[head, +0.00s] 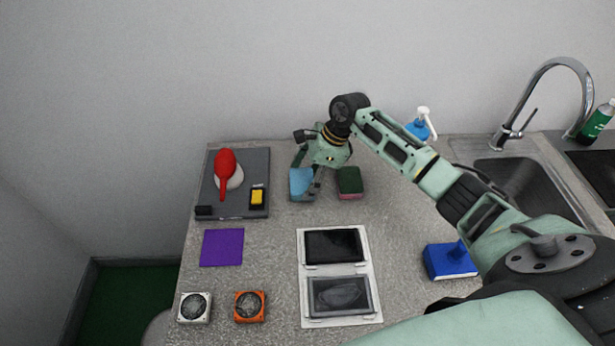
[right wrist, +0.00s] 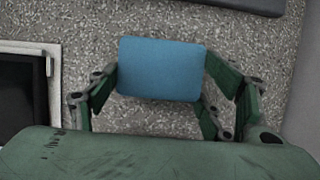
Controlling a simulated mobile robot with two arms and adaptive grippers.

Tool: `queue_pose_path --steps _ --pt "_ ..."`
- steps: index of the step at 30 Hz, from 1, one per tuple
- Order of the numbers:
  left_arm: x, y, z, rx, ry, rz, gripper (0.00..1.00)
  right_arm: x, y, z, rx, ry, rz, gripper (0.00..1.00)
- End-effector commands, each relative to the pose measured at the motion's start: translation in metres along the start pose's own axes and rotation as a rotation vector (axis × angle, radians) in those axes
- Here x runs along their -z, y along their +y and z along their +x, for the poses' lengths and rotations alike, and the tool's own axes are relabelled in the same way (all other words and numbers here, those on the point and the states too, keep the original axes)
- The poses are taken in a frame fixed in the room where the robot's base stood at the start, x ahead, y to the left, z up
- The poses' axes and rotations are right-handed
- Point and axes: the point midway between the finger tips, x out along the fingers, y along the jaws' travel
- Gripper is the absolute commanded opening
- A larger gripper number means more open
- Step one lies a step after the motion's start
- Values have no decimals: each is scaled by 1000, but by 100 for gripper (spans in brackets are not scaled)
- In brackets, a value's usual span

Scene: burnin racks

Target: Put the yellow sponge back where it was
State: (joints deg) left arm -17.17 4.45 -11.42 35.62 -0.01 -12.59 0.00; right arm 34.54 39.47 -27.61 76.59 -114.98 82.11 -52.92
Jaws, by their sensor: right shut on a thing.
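My right gripper (head: 307,174) is shut on a sponge with a blue top (head: 301,183), behind the middle of the counter. In the right wrist view the blue face of this sponge (right wrist: 160,69) sits between the two fingers; no yellow shows on it. Whether it touches the counter I cannot tell. A dark green and pink sponge (head: 349,182) lies just right of it. A small yellow and black block (head: 257,198) lies on the dark grey tray (head: 240,207) at the left; I cannot tell whether it is a sponge. My left gripper is not in view.
The tray also holds a red blower (head: 225,170). A purple cloth (head: 222,247), two small fans, white (head: 194,307) and orange (head: 249,306), and a white panel (head: 340,269) lie in front. A blue block (head: 449,262), blue bottle (head: 418,129) and sink (head: 530,180) are right.

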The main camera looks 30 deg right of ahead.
Motion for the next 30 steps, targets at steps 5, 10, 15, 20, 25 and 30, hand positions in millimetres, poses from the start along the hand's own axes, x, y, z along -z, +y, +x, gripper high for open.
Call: queue_pose_path --steps 5,10,15,20,25,30 --pt "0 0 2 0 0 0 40 1 0 2 0 0 0 82" --pt "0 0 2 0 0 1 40 1 0 2 0 0 0 92" --pt "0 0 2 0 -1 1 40 1 0 2 0 0 0 92" --pt "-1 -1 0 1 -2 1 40 0 0 0 0 0 0 92" --pt "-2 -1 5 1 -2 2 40 1 -2 -17 4 0 0 92" --pt "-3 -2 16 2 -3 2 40 2 -2 -54 6 2 -2 92"
